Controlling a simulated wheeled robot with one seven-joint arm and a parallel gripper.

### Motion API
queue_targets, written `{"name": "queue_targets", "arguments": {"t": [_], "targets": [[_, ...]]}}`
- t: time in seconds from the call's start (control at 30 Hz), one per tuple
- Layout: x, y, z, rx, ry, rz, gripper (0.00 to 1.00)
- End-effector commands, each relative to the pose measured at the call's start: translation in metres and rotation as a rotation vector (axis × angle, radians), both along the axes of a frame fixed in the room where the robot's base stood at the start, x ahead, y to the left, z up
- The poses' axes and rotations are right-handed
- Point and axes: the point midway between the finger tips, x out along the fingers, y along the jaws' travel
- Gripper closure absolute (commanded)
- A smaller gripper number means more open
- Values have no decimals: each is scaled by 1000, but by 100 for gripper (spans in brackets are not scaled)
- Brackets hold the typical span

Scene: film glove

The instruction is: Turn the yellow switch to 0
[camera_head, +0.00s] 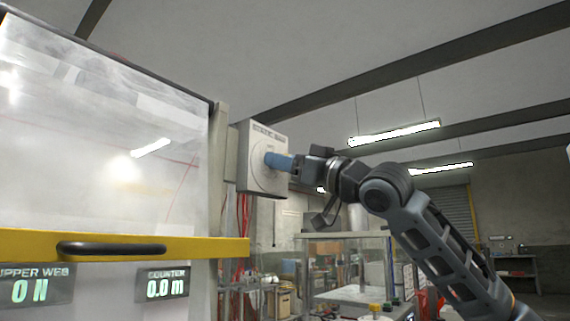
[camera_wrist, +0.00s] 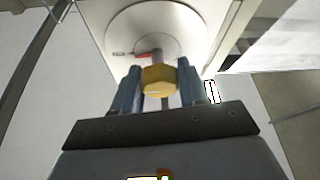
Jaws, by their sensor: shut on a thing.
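The yellow switch (camera_wrist: 159,80) is a faceted knob in front of a round pale dial plate (camera_wrist: 120,28) in the wrist view. My gripper (camera_wrist: 160,88) has its two blue fingers on either side of the knob and is shut on it. A small red mark shows on the dial just beyond the knob; I cannot read the dial's lettering or tell which position the switch is in. In the head view my gripper (camera_head: 278,161) reaches the front of the grey switch box (camera_head: 262,135), and its blue fingers hide the knob.
A machine with a clear panel (camera_head: 100,130), a yellow rail (camera_head: 200,247) and a black handle (camera_head: 112,249) stands left of the box. Its displays read "ON" and "0.0 m". Red cables (camera_head: 243,220) hang below the box. A glass-sided cabinet (camera_head: 345,262) stands behind, below my arm.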

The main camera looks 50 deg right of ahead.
Motion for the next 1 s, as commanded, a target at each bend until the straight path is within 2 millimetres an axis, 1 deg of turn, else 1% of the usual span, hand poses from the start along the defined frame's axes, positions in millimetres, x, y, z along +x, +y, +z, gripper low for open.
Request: {"name": "queue_targets", "arguments": {"t": [1.0], "targets": [[0, 4, -1, -950, -36, 4, 88]]}}
